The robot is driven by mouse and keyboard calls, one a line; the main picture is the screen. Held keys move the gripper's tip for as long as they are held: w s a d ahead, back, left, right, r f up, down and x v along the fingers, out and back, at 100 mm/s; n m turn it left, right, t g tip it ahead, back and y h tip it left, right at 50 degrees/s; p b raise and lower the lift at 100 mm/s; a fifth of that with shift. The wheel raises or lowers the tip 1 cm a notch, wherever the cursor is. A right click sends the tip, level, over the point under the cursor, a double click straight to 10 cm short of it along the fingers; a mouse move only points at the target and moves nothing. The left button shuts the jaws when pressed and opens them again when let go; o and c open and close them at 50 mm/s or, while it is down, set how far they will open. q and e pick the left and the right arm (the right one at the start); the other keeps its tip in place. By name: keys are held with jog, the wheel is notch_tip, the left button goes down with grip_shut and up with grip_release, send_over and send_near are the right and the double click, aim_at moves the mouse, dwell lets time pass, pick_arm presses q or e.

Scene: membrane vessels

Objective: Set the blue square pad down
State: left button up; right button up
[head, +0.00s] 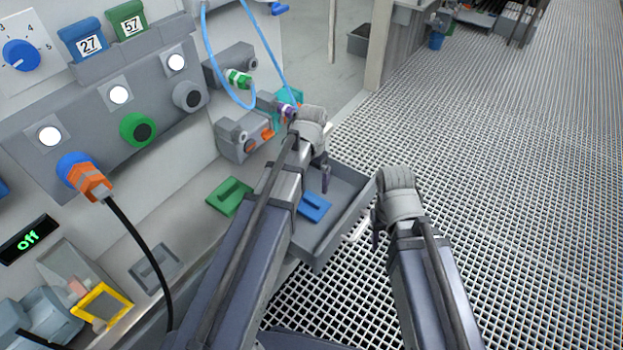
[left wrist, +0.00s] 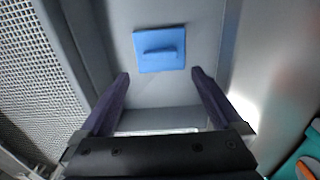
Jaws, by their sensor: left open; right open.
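The blue square pad (head: 314,207) lies flat on the floor of a grey open tray (head: 340,226), with a raised grip bar on its top. In the left wrist view the pad (left wrist: 160,49) sits beyond my fingertips, clear of both fingers. My left gripper (head: 326,178) is above the tray, open and empty; its two dark fingers also show spread apart in the left wrist view (left wrist: 161,75). My right gripper (head: 376,222) is to the right of the tray, by its outer edge, and is empty; its fingers are mostly hidden behind the wrist.
A green square pad (head: 230,196) lies on the grey ledge left of the tray. A panel with knobs and lights (head: 119,95) rises at the left. Blue hoses (head: 250,60) hang near fittings behind my left gripper. Open grating floor (head: 500,180) lies to the right.

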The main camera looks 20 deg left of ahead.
pick_arm(q)
jog(key=s+d+r+y+p, duration=0.1)
jog(key=s+d+r+p, duration=0.1)
jog(key=s+d, duration=0.8)
jog(key=s+r, duration=0.1)
jog(key=s, duration=0.3)
jog(key=shift+s+d+r, duration=0.25)
jog(key=shift+d+r, duration=0.05)
jog(key=shift+d, duration=0.1)
pick_arm(e)
notch_tip(320, 180, up, 4)
jog(key=shift+f, duration=0.25)
